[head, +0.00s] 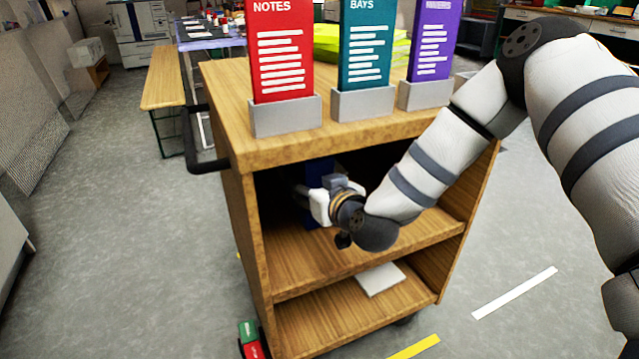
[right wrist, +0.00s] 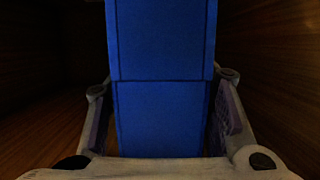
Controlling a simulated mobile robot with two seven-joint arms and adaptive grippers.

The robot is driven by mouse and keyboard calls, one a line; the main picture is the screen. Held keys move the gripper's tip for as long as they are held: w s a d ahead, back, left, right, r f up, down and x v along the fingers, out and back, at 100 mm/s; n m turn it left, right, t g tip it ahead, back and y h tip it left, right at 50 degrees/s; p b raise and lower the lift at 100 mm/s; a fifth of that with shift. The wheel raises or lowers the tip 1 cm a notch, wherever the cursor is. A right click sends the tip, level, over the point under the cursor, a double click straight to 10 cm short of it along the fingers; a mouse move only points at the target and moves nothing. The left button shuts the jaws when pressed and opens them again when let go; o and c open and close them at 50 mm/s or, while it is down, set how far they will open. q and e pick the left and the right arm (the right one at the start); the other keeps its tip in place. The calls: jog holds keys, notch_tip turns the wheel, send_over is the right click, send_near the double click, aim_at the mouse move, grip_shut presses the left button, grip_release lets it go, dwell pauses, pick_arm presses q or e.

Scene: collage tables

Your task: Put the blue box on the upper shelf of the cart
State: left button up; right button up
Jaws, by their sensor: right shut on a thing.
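The wooden cart (head: 252,225) stands in front of me with an open upper shelf (head: 300,260) and a lower shelf (head: 320,325). My right gripper (head: 317,198) reaches into the upper shelf's opening. It is shut on the blue box (head: 318,172), which is upright, dark in shadow and partly hidden by the gripper. In the right wrist view the blue box (right wrist: 160,50) fills the middle between the two fingers (right wrist: 163,110). I cannot tell whether its base touches the shelf. My left gripper is not in view.
The cart top carries red (head: 281,50), teal (head: 366,45) and purple (head: 431,40) signs in grey holders. A white flat item (head: 380,278) lies on the lower shelf. A dark handle (head: 205,166) sticks out at left. The upper shelf's front is bare.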

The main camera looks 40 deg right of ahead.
jog(key=f+b, duration=0.3)
jog(key=f, duration=0.7)
jog(key=shift+w+f+b, duration=0.1)
jog(key=shift+w+b, duration=0.1)
jog(key=shift+b, duration=0.2)
jog(key=o, duration=1.3)
